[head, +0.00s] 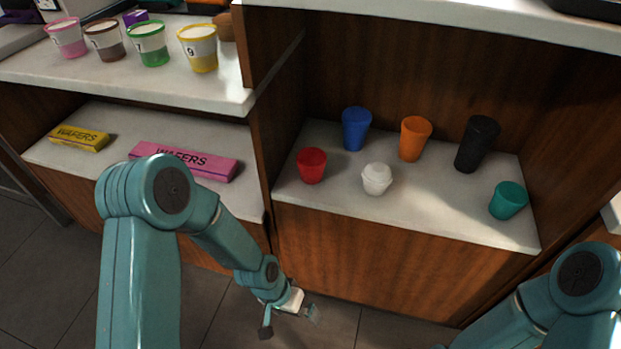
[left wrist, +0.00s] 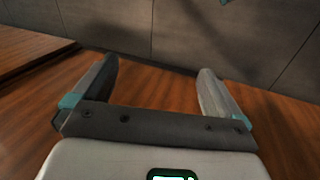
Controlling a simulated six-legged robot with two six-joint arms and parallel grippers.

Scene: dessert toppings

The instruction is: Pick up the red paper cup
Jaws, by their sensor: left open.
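The red paper cup (head: 311,166) stands upright on the lower right shelf (head: 430,215), near its left front part. My left gripper (head: 292,323) is open and empty, low in front of the cabinet and below the shelf's front edge, well short of the cup. In the left wrist view its two fingers (left wrist: 155,90) are spread apart, with only brown wood panel and grey floor tiles around them. The cup does not show in the left wrist view. My right arm shows at the lower right of the head view, but its gripper does not.
On the same shelf stand a blue cup (head: 356,128), a white cup (head: 377,179), an orange cup (head: 415,138), a black cup (head: 477,144) and a teal cup (head: 508,200). A wooden divider (head: 277,110) rises left of the red cup. Wafer boxes (head: 183,161) lie on the left shelf.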

